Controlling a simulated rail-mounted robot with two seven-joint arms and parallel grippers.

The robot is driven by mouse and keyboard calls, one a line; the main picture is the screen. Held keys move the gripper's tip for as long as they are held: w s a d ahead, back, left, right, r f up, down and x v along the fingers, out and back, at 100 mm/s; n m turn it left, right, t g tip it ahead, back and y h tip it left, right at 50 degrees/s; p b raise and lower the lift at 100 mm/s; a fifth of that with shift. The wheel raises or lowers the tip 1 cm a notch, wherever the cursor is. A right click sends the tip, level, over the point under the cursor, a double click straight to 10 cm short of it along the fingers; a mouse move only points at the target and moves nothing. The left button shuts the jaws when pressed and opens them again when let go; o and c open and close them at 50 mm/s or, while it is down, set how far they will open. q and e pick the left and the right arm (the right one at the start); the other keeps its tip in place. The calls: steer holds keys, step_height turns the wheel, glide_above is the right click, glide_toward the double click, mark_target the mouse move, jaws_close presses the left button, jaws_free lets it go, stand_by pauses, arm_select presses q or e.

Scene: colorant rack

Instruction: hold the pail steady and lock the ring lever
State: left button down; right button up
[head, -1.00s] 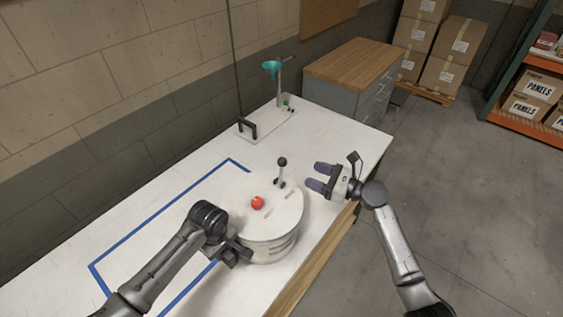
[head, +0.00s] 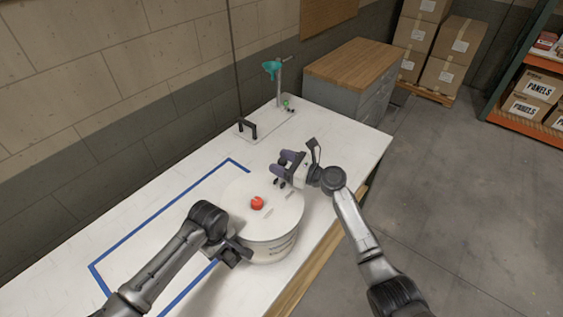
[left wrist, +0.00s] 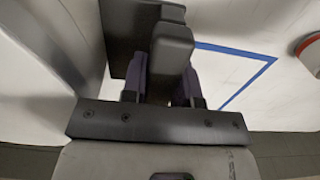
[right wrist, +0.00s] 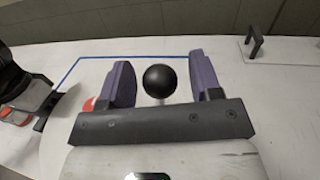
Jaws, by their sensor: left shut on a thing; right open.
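The white round pail (head: 275,246) stands at the table's front edge, with a red cap (head: 257,203) on its lid. My left gripper (head: 236,250) is shut on a dark block (left wrist: 172,48) at the pail's near left side. The ring lever's black ball knob (right wrist: 160,81) shows between the spread fingers of my right gripper (right wrist: 160,85), with space on both sides. In the head view my right gripper (head: 284,165) is over the lid's far right edge and hides most of the lever.
Blue tape (head: 165,217) outlines an area on the white table (head: 335,140). A plate with a black handle (head: 247,127) and a stand with a teal funnel (head: 271,68) are at the back. A wooden-topped cabinet (head: 350,65) stands beyond.

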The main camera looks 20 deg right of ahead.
steer(key=shift+c, duration=0.4)
steer(key=shift+w, duration=0.1)
jaws_close()
